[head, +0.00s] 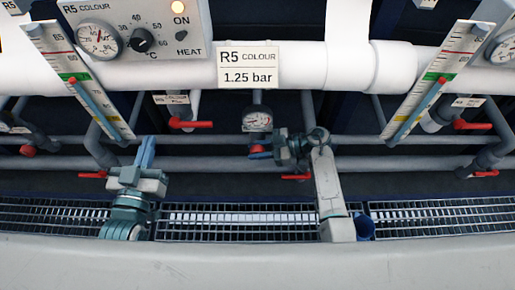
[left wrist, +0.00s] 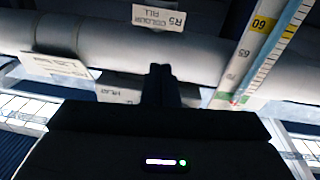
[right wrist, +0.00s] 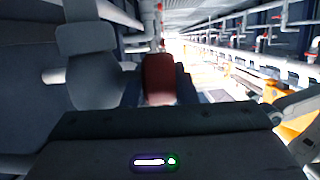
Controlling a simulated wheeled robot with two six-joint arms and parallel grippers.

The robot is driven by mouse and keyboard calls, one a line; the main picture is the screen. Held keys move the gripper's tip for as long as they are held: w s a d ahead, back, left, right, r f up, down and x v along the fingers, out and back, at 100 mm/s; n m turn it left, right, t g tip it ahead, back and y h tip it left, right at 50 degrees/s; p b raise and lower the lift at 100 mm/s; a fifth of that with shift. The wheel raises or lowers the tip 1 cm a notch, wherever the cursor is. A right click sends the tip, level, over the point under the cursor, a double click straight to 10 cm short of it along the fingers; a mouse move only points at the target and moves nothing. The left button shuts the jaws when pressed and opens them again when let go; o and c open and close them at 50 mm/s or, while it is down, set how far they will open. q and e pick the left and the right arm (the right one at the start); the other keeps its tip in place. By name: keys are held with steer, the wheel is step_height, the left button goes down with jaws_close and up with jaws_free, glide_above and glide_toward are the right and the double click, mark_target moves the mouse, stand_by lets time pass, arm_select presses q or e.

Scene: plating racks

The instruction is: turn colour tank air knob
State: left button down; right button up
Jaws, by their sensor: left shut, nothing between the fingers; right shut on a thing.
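The red air knob (head: 257,152) is below a small round pressure gauge (head: 257,120) in the middle of the head view. My right gripper (head: 272,150) reaches it from the right and is shut on it. In the right wrist view the red knob (right wrist: 160,78) is between the fingers, which hide part of it. The gauge's needle is too small to read. My left gripper (head: 147,150) is shut and empty, pointing up, left of the knob and apart from it. Its closed fingers (left wrist: 161,85) show dark in the left wrist view.
A sign (head: 248,65) reading R5 COLOUR 1.25 bar is above the gauge. Red valve levers (head: 191,124) sit on pipes nearby. A control panel (head: 135,30) and scaled level gauges (head: 80,82) flank the area. A metal grating (head: 235,219) runs along below.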

steer(key=shift+y, duration=0.9)
steer(key=shift+f+y, duration=0.15)
steer(key=shift+y, duration=0.35)
steer(key=shift+d+y+b, duration=0.1)
steer(key=shift+y+b, duration=0.25)
steer(key=shift+y, duration=0.45)
arm_select(q)
steer(key=shift+w+r+t, duration=0.15)
steer(key=shift+r+t, duration=0.45)
steer(key=shift+r, duration=0.35)
arm_select(e)
steer(key=o, duration=0.7)
